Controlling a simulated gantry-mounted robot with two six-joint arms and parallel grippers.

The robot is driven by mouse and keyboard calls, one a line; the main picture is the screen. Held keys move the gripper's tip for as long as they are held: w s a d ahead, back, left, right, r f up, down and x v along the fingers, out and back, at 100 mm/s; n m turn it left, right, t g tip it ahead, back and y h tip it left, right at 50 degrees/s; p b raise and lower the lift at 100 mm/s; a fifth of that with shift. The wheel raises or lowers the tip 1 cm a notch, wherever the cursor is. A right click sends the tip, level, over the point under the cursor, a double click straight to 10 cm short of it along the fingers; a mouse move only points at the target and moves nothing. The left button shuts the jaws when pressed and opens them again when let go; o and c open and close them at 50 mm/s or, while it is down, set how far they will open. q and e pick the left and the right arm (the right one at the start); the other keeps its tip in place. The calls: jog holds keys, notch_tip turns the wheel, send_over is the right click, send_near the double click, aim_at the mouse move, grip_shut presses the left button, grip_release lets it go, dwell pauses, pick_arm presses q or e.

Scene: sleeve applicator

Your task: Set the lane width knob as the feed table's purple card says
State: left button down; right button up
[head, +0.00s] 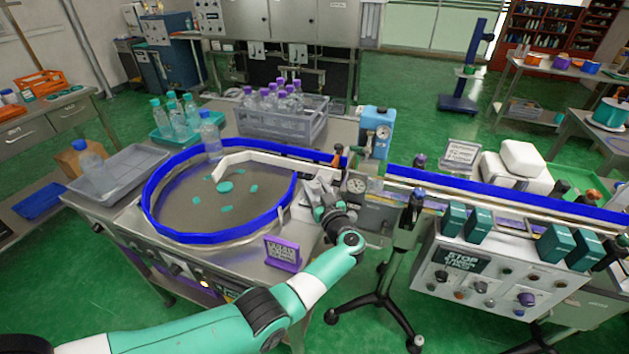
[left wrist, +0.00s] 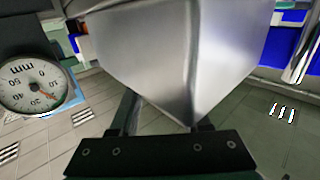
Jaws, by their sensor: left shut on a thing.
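A purple card (head: 283,252) stands on the feed table (head: 236,262) at its front edge; its writing is too small to read. My left gripper (head: 322,200) is at the table's right side, next to a round dial (head: 357,184). In the left wrist view the dial (left wrist: 33,85) shows upside down, marked mm, its reddish needle seemingly near 10. A large shiny metal piece (left wrist: 170,50) covers the fingertips there. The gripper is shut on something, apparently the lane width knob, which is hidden. My right gripper is not in view.
A blue-railed conveyor (head: 480,190) and a control panel (head: 490,278) lie to the right.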

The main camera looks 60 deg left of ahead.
pick_arm(q)
jog(key=shift+c, duration=1.9)
grip_release()
jog(key=shift+d+r+p, duration=0.1)
jog(key=shift+d+p, duration=0.2)
jog(key=shift+d, duration=0.05)
jog(key=s+d+p, duration=0.1)
jog(key=d+p, duration=0.2)
jog(key=d, duration=0.8)
jog(key=shift+s+p, duration=0.15)
jog(key=shift+p, duration=0.25)
